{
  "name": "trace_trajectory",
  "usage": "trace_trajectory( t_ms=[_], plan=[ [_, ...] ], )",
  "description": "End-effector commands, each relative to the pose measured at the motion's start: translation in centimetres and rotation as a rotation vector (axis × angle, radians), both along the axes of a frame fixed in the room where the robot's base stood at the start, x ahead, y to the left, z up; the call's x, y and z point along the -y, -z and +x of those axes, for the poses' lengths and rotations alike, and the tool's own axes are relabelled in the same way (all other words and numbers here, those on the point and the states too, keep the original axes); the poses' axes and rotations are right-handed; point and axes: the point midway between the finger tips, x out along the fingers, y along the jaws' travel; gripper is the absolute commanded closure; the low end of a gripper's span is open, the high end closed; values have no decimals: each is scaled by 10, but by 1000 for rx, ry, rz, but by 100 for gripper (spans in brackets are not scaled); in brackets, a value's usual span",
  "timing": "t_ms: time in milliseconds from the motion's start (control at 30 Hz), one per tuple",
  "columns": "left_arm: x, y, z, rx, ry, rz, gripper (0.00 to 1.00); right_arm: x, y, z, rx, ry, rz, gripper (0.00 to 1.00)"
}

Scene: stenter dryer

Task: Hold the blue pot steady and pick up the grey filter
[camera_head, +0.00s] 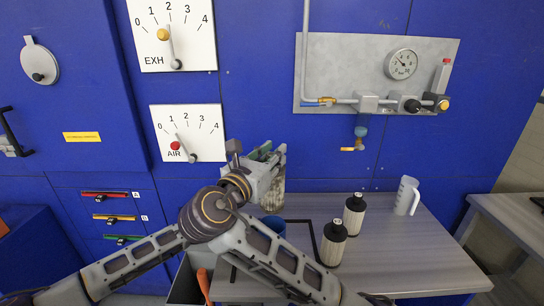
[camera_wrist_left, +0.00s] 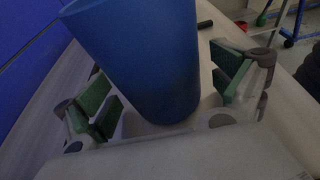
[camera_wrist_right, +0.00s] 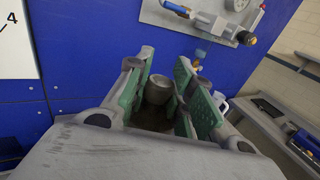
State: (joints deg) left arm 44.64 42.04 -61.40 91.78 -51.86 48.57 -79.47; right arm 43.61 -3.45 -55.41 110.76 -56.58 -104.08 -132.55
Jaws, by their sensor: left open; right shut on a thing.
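The blue pot (camera_head: 272,223) stands at the left end of the grey bench, mostly hidden behind my right arm in the head view. In the left wrist view the blue pot (camera_wrist_left: 140,50) rises between the spread green-padded fingers of my left gripper (camera_wrist_left: 165,92). That gripper is open around it; contact is not clear. It is hidden in the head view. My right gripper (camera_head: 262,154) is shut on the grey filter (camera_head: 273,192), which hangs roughly upright above the pot. In the right wrist view the grey filter (camera_wrist_right: 158,90) shows between the green pads.
A translucent jug (camera_head: 406,196) stands at the bench's right. The blue machine wall with dials (camera_head: 188,133) and a pipe panel (camera_head: 345,65) is close behind.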

Motion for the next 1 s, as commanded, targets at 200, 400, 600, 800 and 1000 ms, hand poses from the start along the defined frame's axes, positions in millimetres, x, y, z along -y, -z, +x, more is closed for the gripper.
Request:
trace_trajectory(
  t_ms=[200,400,600,800,1000],
  plan=[
    [0,0,0,1,0,0,5,0,0,0,0,0,0,100],
    [-4,-2,0,0,0,0,5,0,0,0,0,0,0,100],
    [-20,-6,1,0,-2,0,5,0,0,0,1,0,0,100],
    [-46,-14,1,0,-2,1,5,0,0,0,1,0,0,100],
    [-75,-22,1,1,-2,2,5,0,0,0,1,0,0,100]
  ],
)
